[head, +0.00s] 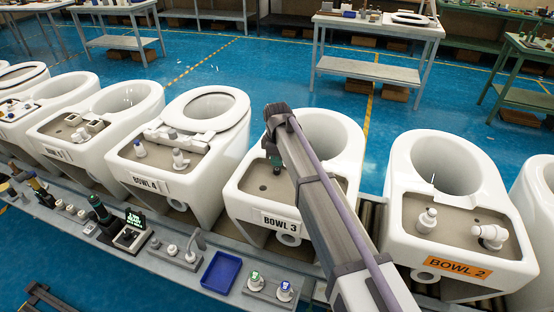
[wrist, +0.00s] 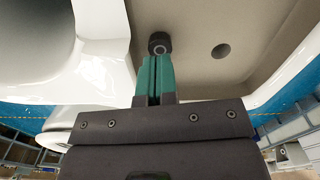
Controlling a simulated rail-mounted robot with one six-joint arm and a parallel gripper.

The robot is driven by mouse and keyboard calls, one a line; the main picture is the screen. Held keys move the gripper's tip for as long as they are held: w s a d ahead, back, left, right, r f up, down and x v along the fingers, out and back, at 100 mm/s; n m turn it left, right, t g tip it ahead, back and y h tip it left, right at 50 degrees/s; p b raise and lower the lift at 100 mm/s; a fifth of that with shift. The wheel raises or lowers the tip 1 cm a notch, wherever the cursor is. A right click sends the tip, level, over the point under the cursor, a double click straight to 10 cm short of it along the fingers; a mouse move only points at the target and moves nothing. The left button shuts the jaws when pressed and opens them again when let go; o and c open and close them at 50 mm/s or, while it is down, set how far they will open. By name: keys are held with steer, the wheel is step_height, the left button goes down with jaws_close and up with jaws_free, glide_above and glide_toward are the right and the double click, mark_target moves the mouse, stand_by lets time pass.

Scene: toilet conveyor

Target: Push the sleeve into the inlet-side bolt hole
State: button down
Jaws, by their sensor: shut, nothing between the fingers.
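My gripper (head: 274,158) is over the beige deck of bowl 3 (head: 240,196), pointing down. In the wrist view its two green fingers (wrist: 156,66) are pressed together with nothing between them. A dark round sleeve (wrist: 159,42) with a grey centre shows at the fingertips, on the deck. I cannot tell whether the fingertips touch it or how deep it sits. An open bolt hole (wrist: 221,50) lies to its right in the wrist view. In the head view a small dark hole shows on the deck (head: 262,187); my arm hides part of the deck.
Bowl 4 (head: 133,178) stands to the left and bowl 2 (head: 400,235) to the right, both with white fittings on their decks. A grey bench in front carries a blue tray (head: 222,271) and several fittings. White bowl walls rise close around my gripper.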

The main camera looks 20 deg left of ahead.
mark_target(277, 169)
steer(key=shift+f+b, duration=0.35)
steer(key=shift+f, duration=0.55)
steer(key=shift+f, duration=0.25)
steer(key=shift+r, duration=0.1)
step_height(277, 169, up, 14)
steer(key=p, duration=1.3)
steer(key=shift+p, duration=0.3)
